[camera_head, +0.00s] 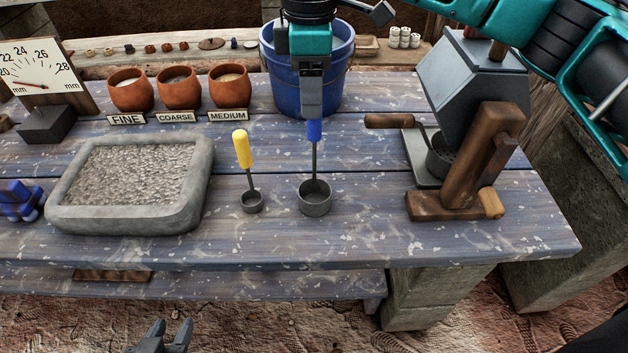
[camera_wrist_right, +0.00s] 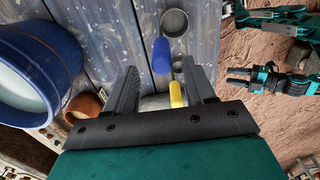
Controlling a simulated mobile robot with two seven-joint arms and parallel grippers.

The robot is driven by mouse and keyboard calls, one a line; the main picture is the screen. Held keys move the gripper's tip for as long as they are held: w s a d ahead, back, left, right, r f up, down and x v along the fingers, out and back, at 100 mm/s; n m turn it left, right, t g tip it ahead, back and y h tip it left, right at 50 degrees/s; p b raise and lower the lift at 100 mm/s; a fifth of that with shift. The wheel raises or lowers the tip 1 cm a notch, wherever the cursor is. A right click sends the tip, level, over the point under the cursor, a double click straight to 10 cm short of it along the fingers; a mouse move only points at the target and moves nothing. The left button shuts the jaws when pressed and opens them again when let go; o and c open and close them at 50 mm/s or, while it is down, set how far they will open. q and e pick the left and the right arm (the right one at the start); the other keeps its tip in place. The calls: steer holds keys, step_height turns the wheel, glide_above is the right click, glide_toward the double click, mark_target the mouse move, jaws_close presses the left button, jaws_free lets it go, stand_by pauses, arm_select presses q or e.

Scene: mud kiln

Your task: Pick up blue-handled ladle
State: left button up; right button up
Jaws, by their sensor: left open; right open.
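The blue-handled ladle (camera_head: 315,197) stands upright on the table, its grey cup down and its blue handle up. My right gripper (camera_head: 313,113) points down right above the handle in the head view. In the right wrist view the right gripper (camera_wrist_right: 160,67) is open, and the blue handle (camera_wrist_right: 162,55) shows in line with the gap between the fingertips. I cannot tell whether the fingers touch it. My left gripper (camera_head: 175,337) is open and empty, low in front of the table; it also shows in the right wrist view (camera_wrist_right: 240,80).
A yellow-handled ladle (camera_head: 242,152) stands just left. A stone tray of gravel (camera_head: 62,215) is further left. Three clay pots (camera_head: 130,92) and a blue bucket (camera_head: 343,70) stand behind. A wooden-cranked grey machine (camera_head: 478,80) is at right. The front table strip is clear.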

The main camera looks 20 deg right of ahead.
mark_target(313, 127)
steer(key=shift+s+d+f+b, duration=0.1)
steer(key=shift+f+b, duration=0.1)
steer(key=shift+f, duration=1.55)
steer(key=shift+s+f+b, duration=0.1)
steer(key=shift+f+b, duration=0.1)
steer(key=shift+f, duration=1.55)
steer(key=shift+c, duration=0.5)
jaws_close()
